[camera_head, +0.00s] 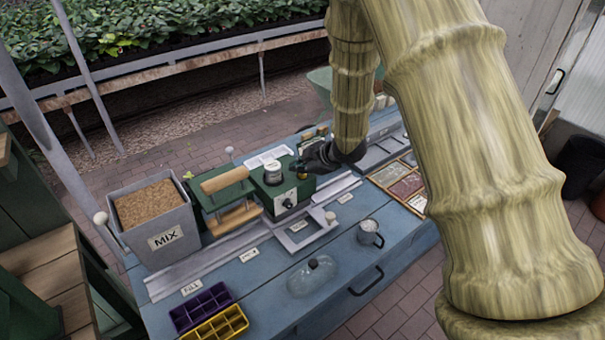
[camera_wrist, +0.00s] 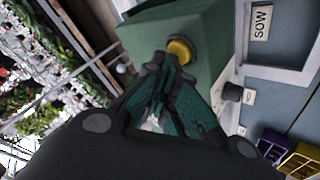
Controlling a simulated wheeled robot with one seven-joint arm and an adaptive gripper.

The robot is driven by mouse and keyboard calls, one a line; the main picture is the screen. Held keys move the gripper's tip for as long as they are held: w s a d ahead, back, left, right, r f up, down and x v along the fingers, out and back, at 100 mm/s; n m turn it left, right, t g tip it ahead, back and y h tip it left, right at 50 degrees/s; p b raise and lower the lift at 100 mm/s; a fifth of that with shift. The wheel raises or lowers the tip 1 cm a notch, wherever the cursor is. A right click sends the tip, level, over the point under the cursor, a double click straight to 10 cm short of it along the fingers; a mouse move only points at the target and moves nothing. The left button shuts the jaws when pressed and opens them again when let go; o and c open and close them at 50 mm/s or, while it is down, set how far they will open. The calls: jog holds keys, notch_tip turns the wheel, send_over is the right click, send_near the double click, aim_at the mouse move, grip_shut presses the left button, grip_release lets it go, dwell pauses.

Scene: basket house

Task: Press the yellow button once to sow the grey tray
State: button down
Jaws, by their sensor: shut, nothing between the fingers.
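In the head view the green box (camera_head: 270,199) stands on the bench, and the button is a small spot (camera_head: 303,176) beside my gripper. My gripper (camera_wrist: 166,62) is shut and empty, its tips at the button's lower left edge in the picture. I cannot tell whether they touch it. It also shows in the head view (camera_head: 312,163). A grey tray (camera_head: 325,222) lies in front of the green box, near the SOW label (camera_head: 299,225).
A glass dome (camera_head: 312,278), a metal mug (camera_head: 370,234), and purple (camera_head: 201,307) and yellow (camera_head: 215,328) trays lie nearer. A seed case (camera_head: 405,185) is at right.

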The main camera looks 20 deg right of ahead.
aim_at(300, 176)
jog(key=shift+f, duration=0.15)
dwell(0.5)
jog(key=shift+r+p, duration=0.8)
jog(key=shift+r, duration=0.2)
notch_tip(300, 176, up, 5)
jog(key=p, duration=0.4)
dwell(0.8)
